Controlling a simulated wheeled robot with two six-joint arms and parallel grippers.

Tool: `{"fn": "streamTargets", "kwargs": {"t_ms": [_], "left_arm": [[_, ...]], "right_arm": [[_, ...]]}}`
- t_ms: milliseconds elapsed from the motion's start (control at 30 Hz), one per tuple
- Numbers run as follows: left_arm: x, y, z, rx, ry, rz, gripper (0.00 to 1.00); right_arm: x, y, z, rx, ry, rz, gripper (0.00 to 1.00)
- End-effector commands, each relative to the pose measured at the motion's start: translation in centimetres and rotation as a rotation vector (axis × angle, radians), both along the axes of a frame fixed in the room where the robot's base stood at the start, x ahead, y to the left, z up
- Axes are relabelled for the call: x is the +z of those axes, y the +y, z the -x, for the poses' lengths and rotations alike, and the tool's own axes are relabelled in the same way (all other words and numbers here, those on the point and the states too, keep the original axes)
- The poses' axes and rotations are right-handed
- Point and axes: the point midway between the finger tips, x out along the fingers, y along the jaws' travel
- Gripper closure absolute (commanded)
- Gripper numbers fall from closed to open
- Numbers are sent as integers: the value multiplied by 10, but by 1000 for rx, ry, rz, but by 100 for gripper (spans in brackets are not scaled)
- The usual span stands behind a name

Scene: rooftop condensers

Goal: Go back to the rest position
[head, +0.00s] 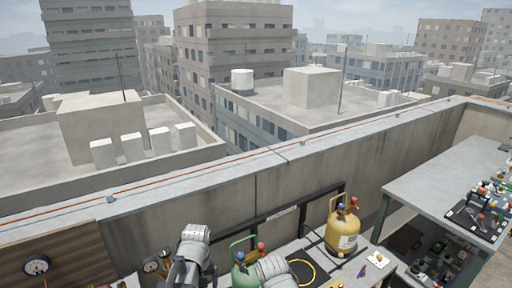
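Two grey-white rounded parts of my own arms show at the bottom edge, one left of the green cylinder and one partly in front of it. The left one has dark parts below it. I cannot make out either gripper's fingertips, and no held object shows.
A green cylinder (240,273) and a yellow cylinder (342,228) stand on a workbench (318,262) along the parapet (290,165). A black mat with a yellow ring (312,271) lies between them. A grey shelf unit (432,186) with small items stands at right. A gauge (37,266) is at left.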

Motion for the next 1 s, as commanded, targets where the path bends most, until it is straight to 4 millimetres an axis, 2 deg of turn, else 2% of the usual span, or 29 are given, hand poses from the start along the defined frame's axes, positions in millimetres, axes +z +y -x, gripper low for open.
{"fn": "streamTargets", "kwargs": {"t_ms": [33,100,200,333,500,1000], "left_arm": [[-34,-24,23,-124,8,-5,7],[-53,-50,43,-286,18,-11,7],[-73,-77,67,-479,32,-19,7],[-89,-97,89,-652,45,-28,7],[-95,-108,100,-748,54,-32,7],[-93,-108,100,-753,54,-32,7]], "right_arm": [[-34,0,0,2,0,0,100],[-53,0,0,4,-1,1,100],[-74,0,0,8,0,0,100],[-90,0,0,11,-1,1,100],[-96,0,0,12,-1,1,100],[-94,0,0,12,-1,1,100]]}}
